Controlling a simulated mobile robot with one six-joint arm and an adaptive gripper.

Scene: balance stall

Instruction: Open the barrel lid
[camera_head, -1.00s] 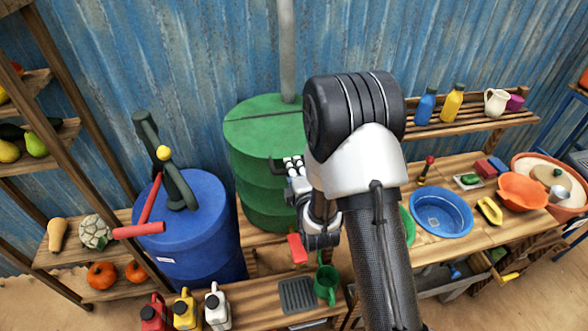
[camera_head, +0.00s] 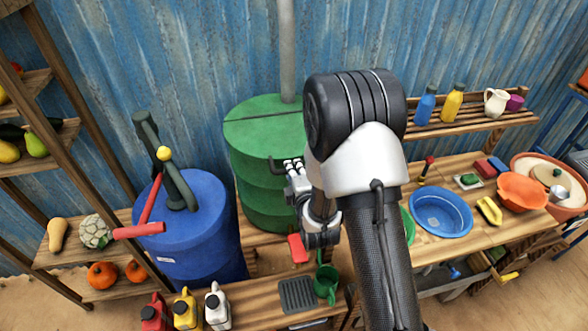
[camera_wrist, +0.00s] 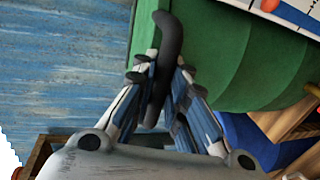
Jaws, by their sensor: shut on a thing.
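The green barrel (camera_head: 262,190) stands against the blue wall, with a flat green lid (camera_head: 255,128) on top. The lid looks closed, with a dark seam across it. A dark handle (camera_head: 278,163) sticks out at the lid's front right edge. My gripper (camera_head: 292,166) is at this handle, partly hidden by my arm. In the wrist view my gripper's fingers (camera_wrist: 160,95) are shut around the dark curved handle (camera_wrist: 166,45), with the green barrel (camera_wrist: 235,55) behind it. The lid's right part is hidden by my arm.
A blue barrel (camera_head: 200,240) with a dark green pump and red lever stands to the left. A bench with a blue basin (camera_head: 441,212) is right.

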